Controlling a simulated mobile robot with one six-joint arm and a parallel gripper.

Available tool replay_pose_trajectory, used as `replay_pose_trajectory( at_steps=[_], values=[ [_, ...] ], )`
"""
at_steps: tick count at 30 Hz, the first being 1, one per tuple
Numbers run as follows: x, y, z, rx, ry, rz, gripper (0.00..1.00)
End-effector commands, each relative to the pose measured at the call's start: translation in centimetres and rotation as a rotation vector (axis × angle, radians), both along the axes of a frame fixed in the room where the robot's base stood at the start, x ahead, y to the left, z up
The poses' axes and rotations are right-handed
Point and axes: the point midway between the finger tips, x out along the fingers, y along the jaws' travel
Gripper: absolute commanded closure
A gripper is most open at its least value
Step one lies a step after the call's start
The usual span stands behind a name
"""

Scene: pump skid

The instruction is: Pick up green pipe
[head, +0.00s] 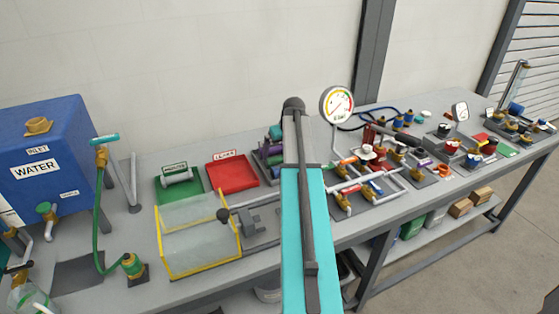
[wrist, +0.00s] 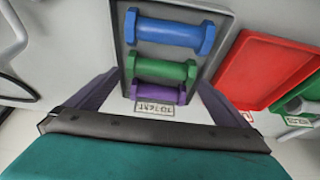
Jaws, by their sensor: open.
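The green pipe (wrist: 162,70) is a short spool with wider ends. It lies in the grey tray (wrist: 221,58) between the blue pipe (wrist: 168,33) and the purple pipe (wrist: 158,92). My gripper (wrist: 160,82) is open and empty in the wrist view, one finger on each side of the tray's near end. The green pipe lies ahead, between the lines of the fingers. I cannot tell the height of the fingertips over it. In the head view my arm hides the gripper and part of the tray.
A red tray (head: 232,176) and a green tray (head: 165,194) holding a grey pipe (head: 178,177) stand left of the grey tray. A clear yellow-edged box (head: 200,229) is in front of them. Pipework (head: 372,190) and a gauge (head: 337,104) crowd the right.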

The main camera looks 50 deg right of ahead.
Motion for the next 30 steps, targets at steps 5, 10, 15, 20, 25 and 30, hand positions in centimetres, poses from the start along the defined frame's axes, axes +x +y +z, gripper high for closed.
replay_pose_trajectory(
  at_steps=[5, 10, 15, 20, 25, 30],
  values=[
    [0.4, -0.1, -1.3, 0.002, 0.002, 0.0, 0.0],
    [0.9, -0.3, -2.9, 0.001, 0.001, 0.0, 0.0],
    [1.3, -0.4, -4.0, 0.0, 0.001, 0.0, 0.0],
    [1.3, -0.4, -4.2, 0.0, 0.0, 0.0, 0.0],
    [1.3, -0.4, -4.2, 0.0, 0.0, 0.0, 0.0],
    [1.3, -0.5, -4.2, 0.0, 0.0, -0.001, 0.0]
  ],
)
